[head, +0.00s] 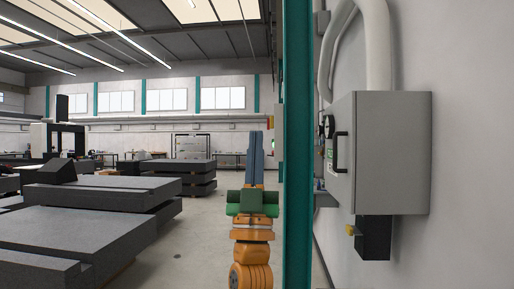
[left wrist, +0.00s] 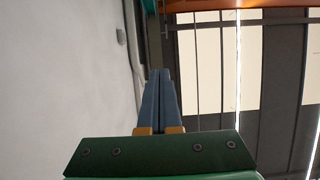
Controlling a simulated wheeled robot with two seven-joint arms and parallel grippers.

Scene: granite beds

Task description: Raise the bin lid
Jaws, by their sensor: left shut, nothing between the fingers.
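I see no bin or lid that I can make out for sure in either view. My left gripper (head: 255,134) points straight up in the head view, just left of a teal column, with its two blue-grey fingers together and empty. It also shows in the left wrist view (left wrist: 161,72), its fingers closed against a background of wall and ceiling. Nothing touches the fingers. My right gripper is in neither view.
A teal column (head: 297,150) stands close on the right. Beyond it, a grey wall cabinet (head: 392,150) with a black handle (head: 341,152) hangs above a small black box (head: 374,240). Granite slabs (head: 75,235) fill the left. Open floor (head: 195,240) lies between.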

